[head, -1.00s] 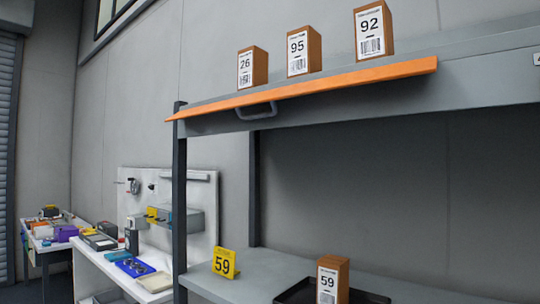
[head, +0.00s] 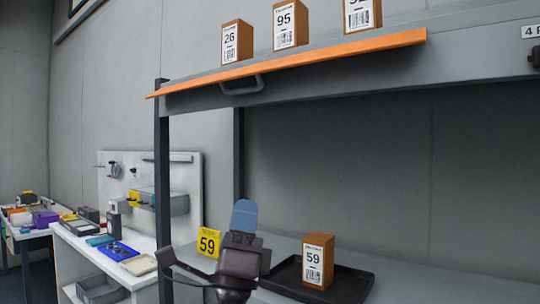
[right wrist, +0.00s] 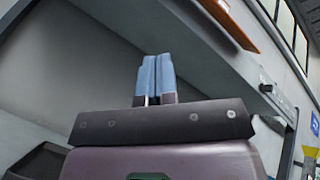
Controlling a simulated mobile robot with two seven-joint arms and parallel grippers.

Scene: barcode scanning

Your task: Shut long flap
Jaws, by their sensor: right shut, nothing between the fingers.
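The long orange flap (head: 300,61) runs along the front edge of the upper shelf in the head view and sticks outward; a grey handle (head: 241,85) hangs below it near its left end. In the right wrist view part of the flap (right wrist: 228,22) shows at the top right. My right gripper (head: 245,212) is raised in front of the lower shelf, below and apart from the flap. Its blue fingers (right wrist: 155,78) are together and empty in the right wrist view. My left gripper is not in view.
Boxes 26 (head: 237,42), 95 (head: 290,24) and 92 (head: 362,14) stand on the upper shelf. Box 59 (head: 317,262) stands on a black tray (head: 356,284) below, near a yellow 59 sign (head: 209,242). A dark post (head: 162,190) stands at left.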

